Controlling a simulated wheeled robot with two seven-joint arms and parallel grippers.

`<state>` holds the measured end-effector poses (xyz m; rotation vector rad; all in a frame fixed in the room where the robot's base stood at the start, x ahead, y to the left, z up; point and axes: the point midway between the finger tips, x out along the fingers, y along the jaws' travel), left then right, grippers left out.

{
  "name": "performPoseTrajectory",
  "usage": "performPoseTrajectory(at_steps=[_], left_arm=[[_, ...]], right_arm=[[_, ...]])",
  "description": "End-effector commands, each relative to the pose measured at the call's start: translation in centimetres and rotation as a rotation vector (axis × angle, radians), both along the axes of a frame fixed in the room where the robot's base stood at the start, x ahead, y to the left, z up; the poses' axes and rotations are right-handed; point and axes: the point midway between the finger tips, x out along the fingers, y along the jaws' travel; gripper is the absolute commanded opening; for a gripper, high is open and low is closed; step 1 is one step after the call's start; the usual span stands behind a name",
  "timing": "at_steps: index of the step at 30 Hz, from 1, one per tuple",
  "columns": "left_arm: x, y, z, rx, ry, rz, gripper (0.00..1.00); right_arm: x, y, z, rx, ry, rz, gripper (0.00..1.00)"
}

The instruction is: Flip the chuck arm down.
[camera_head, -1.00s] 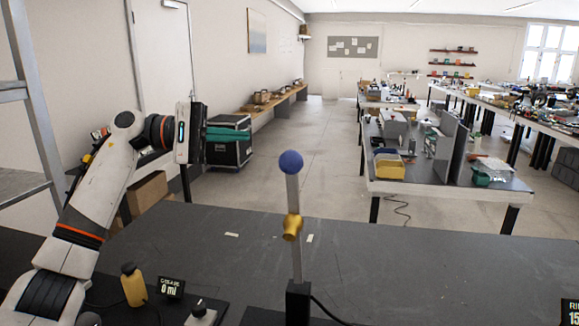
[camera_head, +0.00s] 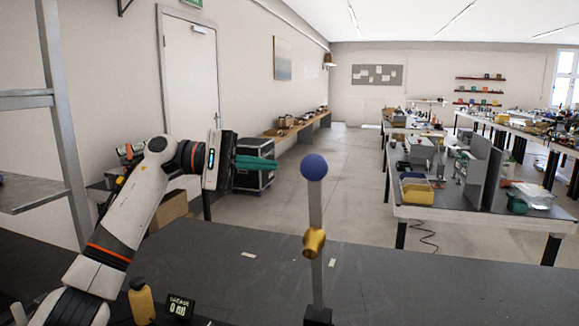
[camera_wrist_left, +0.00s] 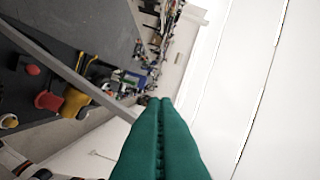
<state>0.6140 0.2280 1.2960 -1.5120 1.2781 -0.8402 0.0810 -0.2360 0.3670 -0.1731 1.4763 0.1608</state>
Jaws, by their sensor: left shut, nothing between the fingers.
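The chuck arm (camera_head: 316,235) stands upright at the middle of the head view. It is a grey metal bar with a blue ball (camera_head: 314,167) on top and a gold collar (camera_head: 314,242) partway down. Its foot is at the bottom edge of the picture. My left gripper (camera_head: 272,164) is to the left of the blue ball, apart from it, with its green fingers together and pointing right. The closed fingers (camera_wrist_left: 160,130) also fill the lower middle of the left wrist view, with nothing between them. My right gripper is not seen.
The dark bench top (camera_head: 420,280) is clear to the right of the bar. A yellow bottle (camera_head: 141,302) and a small display (camera_head: 178,308) stand at the lower left. A metal rack (camera_head: 62,130) rises at the far left.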

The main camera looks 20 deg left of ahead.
Motion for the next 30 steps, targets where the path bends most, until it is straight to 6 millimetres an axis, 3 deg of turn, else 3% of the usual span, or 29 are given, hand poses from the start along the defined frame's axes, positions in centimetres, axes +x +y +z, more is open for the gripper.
performPoseTrajectory(at_steps=[15, 22, 30], left_arm=[[2.0, -9.7, -0.4, 0.0, 0.001, -0.003, 0.0], [-0.8, -8.9, 0.4, 0.001, 0.0, 0.0, 0.0], [-1.7, -8.8, 0.6, 0.0, 0.001, 0.0, 0.0]], right_arm=[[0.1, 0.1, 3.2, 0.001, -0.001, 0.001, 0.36], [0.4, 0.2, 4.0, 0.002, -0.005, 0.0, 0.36], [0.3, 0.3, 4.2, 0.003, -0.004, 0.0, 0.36]])
